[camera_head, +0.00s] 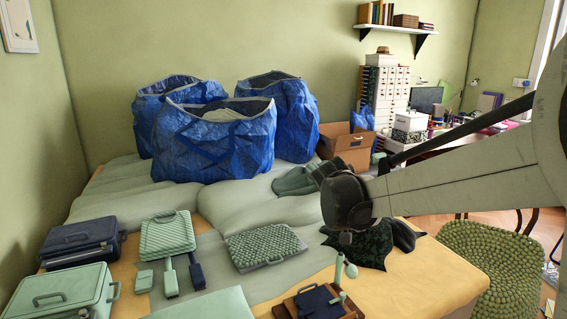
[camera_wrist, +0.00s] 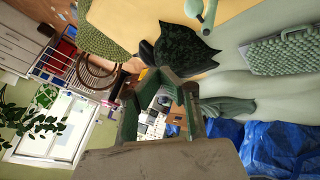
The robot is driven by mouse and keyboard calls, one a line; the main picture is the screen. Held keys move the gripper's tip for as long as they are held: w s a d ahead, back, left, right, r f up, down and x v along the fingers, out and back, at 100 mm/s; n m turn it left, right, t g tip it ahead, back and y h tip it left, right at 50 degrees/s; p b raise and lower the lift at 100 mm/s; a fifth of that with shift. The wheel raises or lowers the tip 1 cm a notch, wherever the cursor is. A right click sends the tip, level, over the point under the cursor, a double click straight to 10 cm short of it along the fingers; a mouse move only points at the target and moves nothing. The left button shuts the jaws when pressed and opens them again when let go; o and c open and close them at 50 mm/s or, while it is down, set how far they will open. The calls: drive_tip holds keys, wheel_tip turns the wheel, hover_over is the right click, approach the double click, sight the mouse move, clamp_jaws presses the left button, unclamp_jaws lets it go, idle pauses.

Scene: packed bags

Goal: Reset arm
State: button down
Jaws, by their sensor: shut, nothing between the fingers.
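My arm reaches in from the right in the head view, with its dark wrist joint over the right part of the bed (camera_head: 215,205). My gripper (camera_wrist: 163,74) shows in the wrist view with its greenish fingers closed together at the tips. Nothing is held; the box and drawers behind show through the gap between the finger links. In the head view the fingers are hard to make out behind the wrist. A dark patterned cloth (camera_head: 360,248) lies below the wrist; it also shows in the wrist view (camera_wrist: 183,47).
Several blue bags (camera_head: 215,145) stand at the back of the bed. Cases, including a textured green one (camera_head: 262,246), lie at the front. A cardboard box (camera_head: 347,147) stands behind my wrist, and a green chair (camera_head: 490,262) at the right.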

drive_tip(key=s+r+y, duration=0.1)
drive_tip(key=s+r, duration=0.1)
drive_tip(key=s, duration=0.6)
drive_tip(key=s+r+y, duration=0.2)
drive_tip(key=s+r, duration=0.1)
drive_tip(key=s, duration=0.5)
drive_tip(key=s+f+t+y, duration=0.1)
drive_tip(key=s, duration=0.7)
drive_tip(key=s+a+f+n+t+y, duration=0.1)
drive_tip(key=s+f, duration=0.1)
drive_tip(key=s, duration=0.6)
drive_tip(key=shift+a+f, duration=0.25)
